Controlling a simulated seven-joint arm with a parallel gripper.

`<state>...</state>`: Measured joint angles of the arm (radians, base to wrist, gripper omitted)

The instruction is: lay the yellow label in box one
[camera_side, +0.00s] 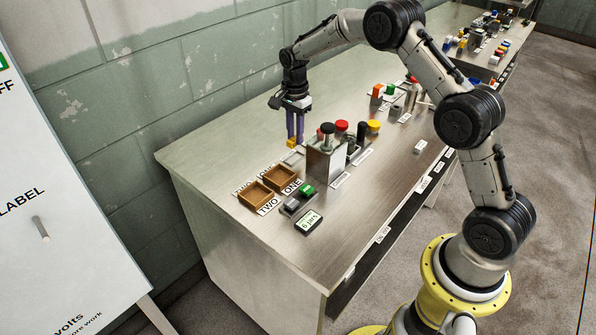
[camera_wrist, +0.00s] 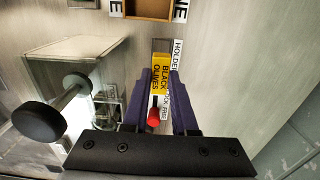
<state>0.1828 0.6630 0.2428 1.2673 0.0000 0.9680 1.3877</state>
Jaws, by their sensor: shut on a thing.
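The yellow label (camera_wrist: 160,75), marked BLACK OLIVES, is between the purple fingers of my gripper (camera_side: 295,141), which is shut on it. In the side view the yellow label (camera_side: 291,142) shows at the fingertips, over or close to a small grey plate (camera_side: 293,157); whether it touches is unclear. Box one (camera_side: 281,178) is a shallow brown wooden tray with a ONE card, to the front left of my gripper. Its inside looks empty. Part of a wooden box (camera_wrist: 148,9) shows at the top of the wrist view.
Box two (camera_side: 254,194) stands next to box one. A metal machine with a black knob (camera_side: 327,129) stands close to the right of my gripper. Red and yellow buttons (camera_side: 373,126) are behind it.

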